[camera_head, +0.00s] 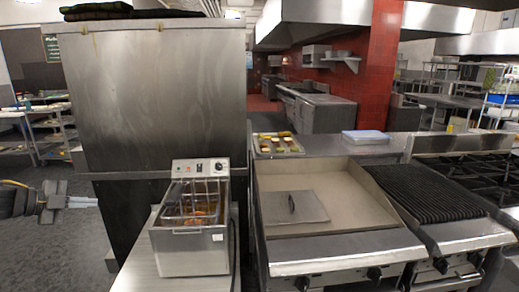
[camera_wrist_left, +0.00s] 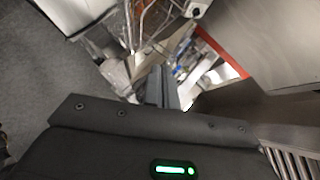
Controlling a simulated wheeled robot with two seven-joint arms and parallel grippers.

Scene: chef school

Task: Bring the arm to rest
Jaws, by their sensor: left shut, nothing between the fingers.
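My left arm comes in from the left edge of the head view. The gripper is shut and empty. In the left wrist view the closed fingers (camera_wrist_left: 161,88) point away from the dark gripper body, with a blurred, cluttered background behind them. My right gripper does not show in either view.
A flat griddle (camera_head: 335,195), a ribbed grill (camera_head: 425,192) and a burner range are further right. Open floor (camera_head: 65,255) lies below the gripper.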

